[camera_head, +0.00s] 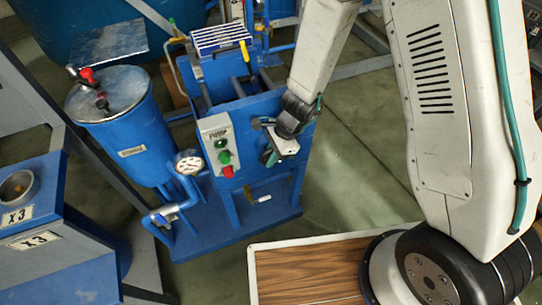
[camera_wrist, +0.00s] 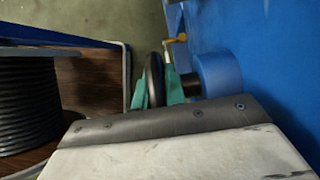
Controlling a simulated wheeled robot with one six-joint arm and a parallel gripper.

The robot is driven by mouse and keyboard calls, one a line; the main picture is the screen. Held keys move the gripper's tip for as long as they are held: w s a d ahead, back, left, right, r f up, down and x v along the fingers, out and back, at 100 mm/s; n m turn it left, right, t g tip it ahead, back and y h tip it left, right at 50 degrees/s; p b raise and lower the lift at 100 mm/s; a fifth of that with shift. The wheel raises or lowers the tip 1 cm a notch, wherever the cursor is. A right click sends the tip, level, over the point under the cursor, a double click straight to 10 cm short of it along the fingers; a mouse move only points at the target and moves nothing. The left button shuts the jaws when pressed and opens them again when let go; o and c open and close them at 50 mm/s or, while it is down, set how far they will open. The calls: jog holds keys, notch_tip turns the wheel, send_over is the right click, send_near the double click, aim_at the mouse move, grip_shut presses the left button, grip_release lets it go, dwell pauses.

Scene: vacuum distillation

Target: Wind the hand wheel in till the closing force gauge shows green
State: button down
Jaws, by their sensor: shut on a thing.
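The hand wheel (camera_wrist: 155,80) shows edge-on in the wrist view as a dark disc, with a short dark shaft running to a round blue boss (camera_wrist: 220,75) on a blue panel. My gripper (camera_wrist: 159,92) has teal fingers on both sides of the wheel's rim and is shut on it. In the head view my gripper (camera_head: 271,157) is at the right of the blue machine's front, and the wheel is mostly hidden there. A round white dial gauge (camera_head: 188,163) sits left of the panel. Its needle and colours are too small to read, and I cannot tell whether it is the closing force gauge.
A grey button panel (camera_head: 217,145) with green and red buttons is on the machine's front, left of my gripper. A blue tank (camera_head: 128,135) stands at left, and a blue cabinet (camera_head: 60,225) is nearer. The green floor (camera_head: 365,165) right of the machine is clear.

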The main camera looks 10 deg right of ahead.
jog(key=shift+y, duration=0.6)
jog(key=c, duration=1.4)
grip_release()
jog(key=shift+c, duration=0.2)
jog(key=shift+w+v, duration=0.2)
jog(key=shift+v, duration=3.75)
